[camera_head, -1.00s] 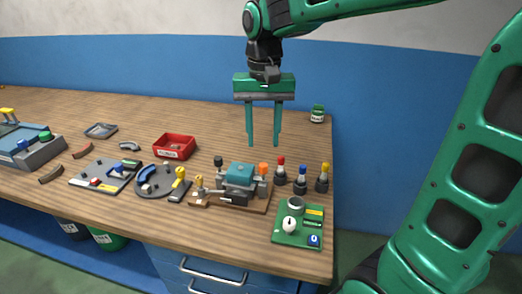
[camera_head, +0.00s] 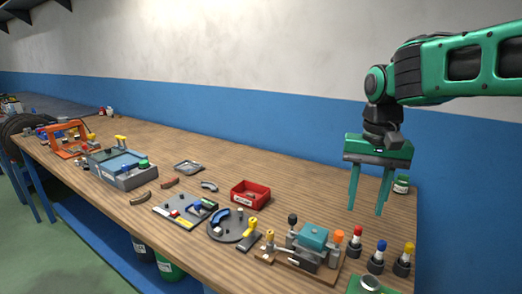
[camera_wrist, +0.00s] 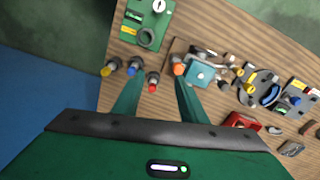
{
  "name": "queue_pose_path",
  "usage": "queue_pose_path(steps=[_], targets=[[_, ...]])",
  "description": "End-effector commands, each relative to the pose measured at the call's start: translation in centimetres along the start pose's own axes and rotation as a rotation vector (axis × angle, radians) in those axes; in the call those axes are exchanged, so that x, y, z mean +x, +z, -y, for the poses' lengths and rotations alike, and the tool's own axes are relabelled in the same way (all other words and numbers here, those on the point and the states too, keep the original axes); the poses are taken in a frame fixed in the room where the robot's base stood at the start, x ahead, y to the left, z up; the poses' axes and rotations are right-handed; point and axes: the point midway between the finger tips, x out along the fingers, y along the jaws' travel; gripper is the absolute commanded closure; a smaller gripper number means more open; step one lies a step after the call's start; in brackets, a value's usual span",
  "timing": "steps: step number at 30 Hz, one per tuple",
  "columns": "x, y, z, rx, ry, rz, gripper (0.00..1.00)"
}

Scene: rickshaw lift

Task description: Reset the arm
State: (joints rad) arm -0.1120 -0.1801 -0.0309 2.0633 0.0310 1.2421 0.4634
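My gripper (camera_head: 370,190) is green and hangs fingers down above the right end of the wooden workbench (camera_head: 190,230). Its two fingers are apart with nothing between them, so it is open and empty. In the wrist view my gripper (camera_wrist: 158,100) points toward the bench top, with its fingers near the red, blue and orange-capped items. In the head view it is right of the red bin (camera_head: 250,194) and above and behind the teal-topped fixture (camera_head: 313,240).
Capped holders with red (camera_head: 355,242), blue (camera_head: 377,257) and yellow (camera_head: 403,260) tops stand near the bench's right end. A green jar (camera_head: 401,184) stands at the back right corner. A grey machine (camera_head: 122,168) and an orange frame (camera_head: 65,138) are farther left.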

Motion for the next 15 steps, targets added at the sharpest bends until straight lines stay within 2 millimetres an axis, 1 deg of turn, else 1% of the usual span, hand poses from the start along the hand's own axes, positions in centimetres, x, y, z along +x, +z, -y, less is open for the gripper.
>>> queue_pose_path(steps=[1, 2, 3, 5, 6, 9, 12, 15], targets=[[0.8, 0.7, -2.8, 0.027, 0.001, 0.000, 0.62], [1.4, 1.2, -4.5, 0.039, 0.002, 0.000, 0.62], [2.2, 2.0, -6.7, 0.053, 0.002, 0.001, 0.62], [3.5, 3.5, -9.9, 0.076, 0.002, 0.001, 0.62], [4.5, 4.7, -11.9, 0.090, 0.002, 0.002, 0.62], [6.8, 7.6, -15.9, 0.118, -0.001, 0.005, 0.62], [8.8, 10.3, -18.5, 0.135, -0.004, 0.009, 0.62], [10.1, 12.2, -19.9, 0.144, -0.007, 0.013, 0.62]])
